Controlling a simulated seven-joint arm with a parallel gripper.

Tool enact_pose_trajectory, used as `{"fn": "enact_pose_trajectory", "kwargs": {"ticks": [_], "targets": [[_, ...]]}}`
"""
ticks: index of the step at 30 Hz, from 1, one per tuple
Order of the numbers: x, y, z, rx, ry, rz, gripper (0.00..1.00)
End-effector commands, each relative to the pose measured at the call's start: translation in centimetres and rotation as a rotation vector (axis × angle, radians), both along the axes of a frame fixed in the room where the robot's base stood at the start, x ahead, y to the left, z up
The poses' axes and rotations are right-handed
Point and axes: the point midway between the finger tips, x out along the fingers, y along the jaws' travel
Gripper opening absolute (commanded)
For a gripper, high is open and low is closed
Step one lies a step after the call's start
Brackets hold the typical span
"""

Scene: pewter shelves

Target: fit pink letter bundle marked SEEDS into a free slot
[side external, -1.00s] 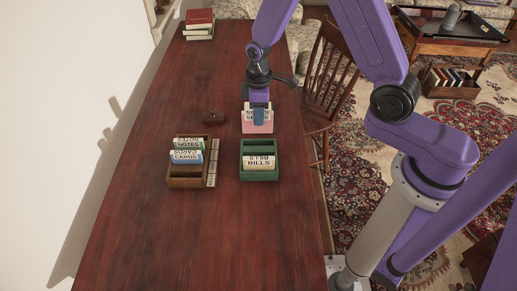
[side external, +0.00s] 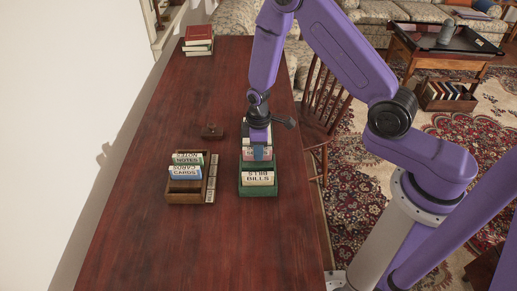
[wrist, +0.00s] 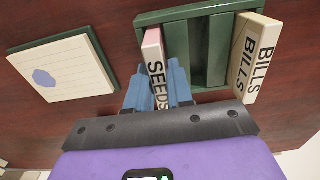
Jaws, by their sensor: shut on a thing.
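The pink letter bundle marked SEEDS (wrist: 155,62) is between the fingers of my gripper (wrist: 150,85), which is shut on it. The bundle stands on edge at the left end of the green slotted box (wrist: 190,14) in the wrist view. How deep it sits there I cannot tell. In the side external view my gripper (side external: 257,150) is at the far end of the green box (side external: 258,191). The BILLS bundle (side external: 258,178) stands in the near part of that box. In the wrist view, empty slots show between SEEDS and BILLS (wrist: 252,60).
A brown wooden box (side external: 185,198) with NOTES (side external: 188,158) and CARDS (side external: 185,172) bundles stands left of the green box. A small brown object (side external: 212,132) lies beyond it. A lined pad (wrist: 65,70) lies beside the green box. Red books (side external: 199,38) are at the far end.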

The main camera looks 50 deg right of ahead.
Motion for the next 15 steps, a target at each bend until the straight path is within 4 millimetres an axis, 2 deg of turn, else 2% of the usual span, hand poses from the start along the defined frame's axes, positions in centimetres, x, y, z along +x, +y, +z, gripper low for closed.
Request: {"fn": "enact_pose_trajectory", "kwargs": {"ticks": [7,8,9,10,15], "targets": [[-0.03,0.00,-0.33,0.000,0.001,0.000,0.00],[-0.03,0.00,-0.29,0.000,0.001,0.000,0.31],[-0.02,-0.01,-0.28,0.000,0.001,0.000,0.44],[-0.02,-0.01,-0.28,0.000,0.001,0.000,0.47],[-0.02,-0.01,-0.27,0.000,0.001,0.000,0.47]]}}
